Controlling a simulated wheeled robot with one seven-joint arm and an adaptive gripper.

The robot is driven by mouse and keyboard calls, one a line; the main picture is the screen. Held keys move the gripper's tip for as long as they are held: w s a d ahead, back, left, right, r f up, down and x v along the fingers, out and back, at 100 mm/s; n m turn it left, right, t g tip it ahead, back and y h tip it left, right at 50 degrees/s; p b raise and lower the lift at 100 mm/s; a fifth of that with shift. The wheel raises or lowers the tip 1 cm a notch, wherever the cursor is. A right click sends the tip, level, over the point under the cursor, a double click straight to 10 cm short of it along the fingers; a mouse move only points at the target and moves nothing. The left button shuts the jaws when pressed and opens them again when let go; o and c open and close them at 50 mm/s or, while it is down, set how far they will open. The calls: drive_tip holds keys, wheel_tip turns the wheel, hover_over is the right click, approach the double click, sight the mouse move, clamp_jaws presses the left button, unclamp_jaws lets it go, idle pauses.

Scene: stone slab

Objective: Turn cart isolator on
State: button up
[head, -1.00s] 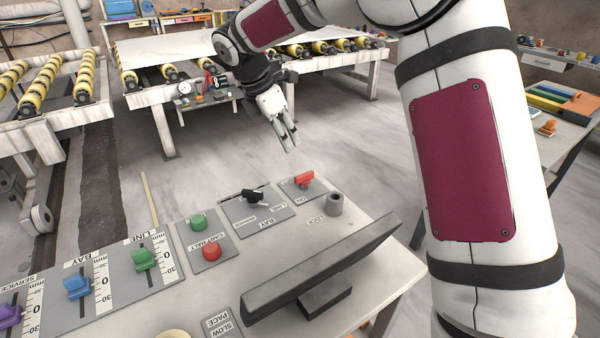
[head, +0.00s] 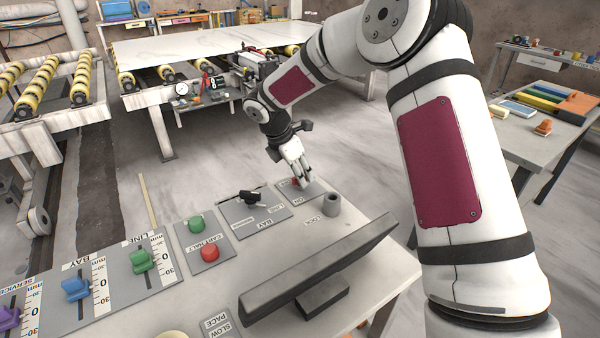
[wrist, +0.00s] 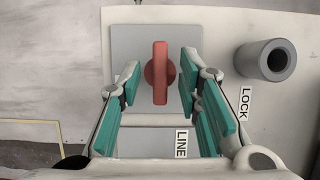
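The red rotary switch (head: 296,184) sits on a small grey plate at the far right end of the console. In the wrist view its red handle (wrist: 160,72) stands lengthwise up the picture on a round red base. My gripper (head: 304,178) is over it, fingers pointing down, and partly covers it in the head view. In the wrist view my gripper (wrist: 159,80) is open, one teal-padded finger on each side of the handle, with a gap on both sides.
A grey LOCK cylinder (head: 331,205) stands close to the right of the switch. A black BAY/LINE selector (head: 251,197) is to the left, then green (head: 196,224) and red (head: 210,252) buttons. A dark monitor (head: 320,265) stands in front.

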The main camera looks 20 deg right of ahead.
clamp_jaws()
drive_tip(key=shift+m+b, duration=0.3)
drive_tip(key=shift+m, duration=0.1)
drive_tip(key=shift+w+f+m+g+b, duration=0.15)
drive_tip(key=shift+m+g+b, duration=0.45)
drive_tip(key=shift+m, duration=0.4)
drive_tip(key=m+b, duration=0.1)
drive_tip(key=m, duration=0.1)
drive_tip(key=m+g+b, duration=0.1)
drive_tip(key=m, duration=0.1)
drive_tip(key=shift+w+g+b, duration=0.1)
drive_tip(key=shift+g+b, duration=0.2)
drive_tip(key=m+g+b, duration=0.1)
drive_tip(key=m, duration=0.2)
drive_tip(key=m+y+b, duration=0.1)
drive_tip(key=m, duration=0.1)
drive_tip(key=shift+w+d+m+g, duration=0.1)
drive_tip(key=shift+m+g, duration=0.3)
drive_tip(key=m+y, duration=0.1)
drive_tip(key=m, duration=0.1)
drive_tip(key=m+g, duration=0.1)
drive_tip(key=m, duration=0.2)
drive_tip(key=shift+d+y+b, duration=0.1)
drive_tip(key=shift+y+b, duration=0.25)
drive_tip(key=shift+y, duration=0.05)
drive_tip(key=shift+m, duration=0.3)
